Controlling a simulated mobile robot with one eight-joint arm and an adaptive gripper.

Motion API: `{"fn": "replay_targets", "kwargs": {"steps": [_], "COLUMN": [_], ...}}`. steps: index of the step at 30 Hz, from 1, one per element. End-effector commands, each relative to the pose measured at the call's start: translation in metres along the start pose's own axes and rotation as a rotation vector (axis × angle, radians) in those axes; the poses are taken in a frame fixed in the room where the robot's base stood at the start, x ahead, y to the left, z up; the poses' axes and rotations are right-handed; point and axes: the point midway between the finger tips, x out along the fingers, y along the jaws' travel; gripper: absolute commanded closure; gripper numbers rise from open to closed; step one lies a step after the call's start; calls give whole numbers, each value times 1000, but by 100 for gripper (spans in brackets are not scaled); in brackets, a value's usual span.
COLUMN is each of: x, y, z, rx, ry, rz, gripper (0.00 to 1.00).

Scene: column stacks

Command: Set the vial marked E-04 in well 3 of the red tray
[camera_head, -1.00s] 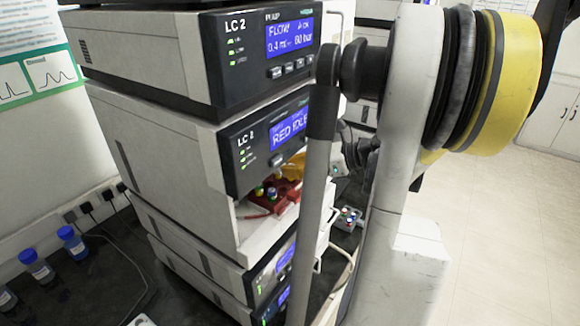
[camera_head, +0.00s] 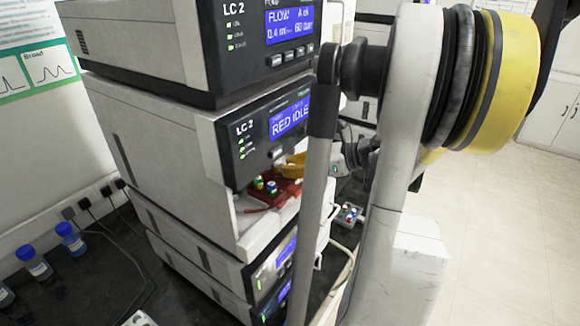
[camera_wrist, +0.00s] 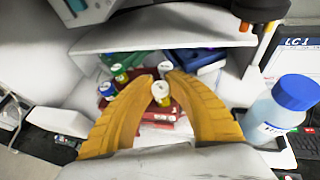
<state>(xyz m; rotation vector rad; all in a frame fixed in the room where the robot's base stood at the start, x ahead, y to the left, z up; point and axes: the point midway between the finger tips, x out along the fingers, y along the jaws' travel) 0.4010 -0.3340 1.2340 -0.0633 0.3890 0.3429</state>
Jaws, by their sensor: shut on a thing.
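My gripper (camera_wrist: 161,79) has yellow fingers closed around a vial (camera_wrist: 161,92) with a white and yellow top. Its label is not readable. The red tray (camera_wrist: 142,103) lies under and beyond the fingers, inside the open bay of the LC 2 stack. Whether the held vial touches the tray is unclear. A blue-and-white-topped vial (camera_wrist: 108,90) and a green-banded vial (camera_wrist: 119,73) stand to the left. Another light-topped vial (camera_wrist: 165,69) shows just beyond the fingertips. In the head view the red tray (camera_head: 284,191) is partly hidden, with my yellow gripper (camera_head: 290,168) above it.
A shelf-like edge (camera_wrist: 165,38) of the stack overhangs the bay. Green and blue trays (camera_wrist: 205,58) lie deeper in. A blue-capped bottle (camera_wrist: 282,105) stands close on the right. Blue-capped bottles (camera_head: 72,238) stand on the bench at left.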

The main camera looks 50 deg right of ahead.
Motion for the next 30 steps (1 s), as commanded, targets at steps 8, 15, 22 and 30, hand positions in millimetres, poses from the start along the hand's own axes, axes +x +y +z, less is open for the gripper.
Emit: {"fn": "replay_targets", "kwargs": {"steps": [8,15,22,30], "x": [0,0,-1,-40], "y": [0,0,0,-1], "z": [0,0,0,0], "rx": [0,0,0,2], "ry": [0,0,0,0], "rz": [0,0,0,-5], "gripper": [100,60,60,60]}}
